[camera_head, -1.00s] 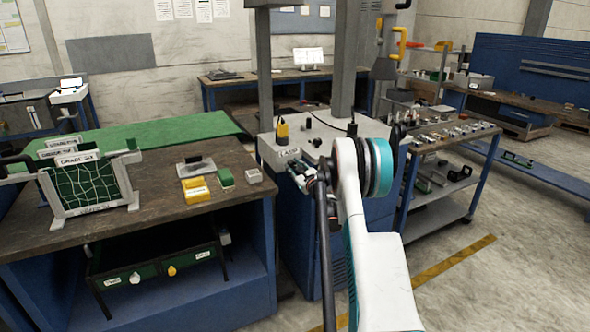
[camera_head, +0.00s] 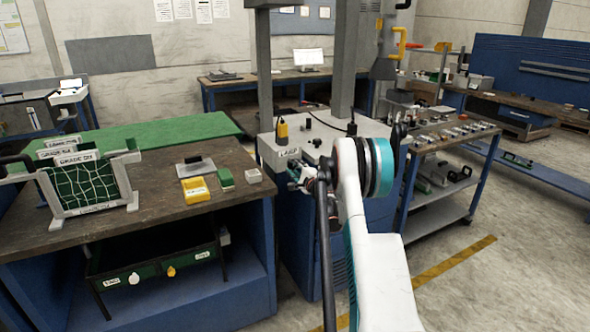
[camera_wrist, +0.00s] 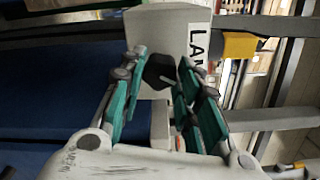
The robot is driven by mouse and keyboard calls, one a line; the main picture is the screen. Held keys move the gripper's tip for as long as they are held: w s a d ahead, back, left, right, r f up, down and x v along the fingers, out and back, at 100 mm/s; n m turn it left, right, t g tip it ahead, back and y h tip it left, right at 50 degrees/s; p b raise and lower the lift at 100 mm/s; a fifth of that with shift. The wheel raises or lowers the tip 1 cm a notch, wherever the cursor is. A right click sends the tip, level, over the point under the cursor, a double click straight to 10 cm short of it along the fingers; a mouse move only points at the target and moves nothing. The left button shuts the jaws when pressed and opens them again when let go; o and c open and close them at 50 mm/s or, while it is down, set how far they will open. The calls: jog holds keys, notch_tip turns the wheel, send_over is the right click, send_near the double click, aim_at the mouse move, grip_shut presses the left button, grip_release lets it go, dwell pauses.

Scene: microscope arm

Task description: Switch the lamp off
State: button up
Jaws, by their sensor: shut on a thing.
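The lamp switch box (camera_wrist: 170,24) is a pale grey housing with a LAMP label (camera_wrist: 197,45), partly hidden by a finger in the wrist view. In the head view the label (camera_head: 288,153) is on the upper front corner of the blue and grey machine cabinet. A dark knob (camera_wrist: 160,72) sticks out from the box, between my fingertips. My gripper (camera_wrist: 162,82), with green and grey fingers, is closed around this knob. In the head view my gripper (camera_head: 296,180) is just below the label, and the knob is too small to make out there.
A workbench (camera_head: 130,205) on the left holds a yellow tray (camera_head: 195,190), a netted rack (camera_head: 90,182) and small blocks. A trolley (camera_head: 440,142) with small parts stands right of the cabinet (camera_head: 290,240). Clear floor lies at the lower right.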

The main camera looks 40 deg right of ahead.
jog(key=n, duration=0.5)
jog(key=shift+n, duration=0.7)
jog(key=o, duration=1.1)
jog(key=shift+s, duration=0.1)
jog(key=v, duration=1.1)
jog(key=shift+s+a+f, duration=0.1)
jog(key=shift+s, duration=0.25)
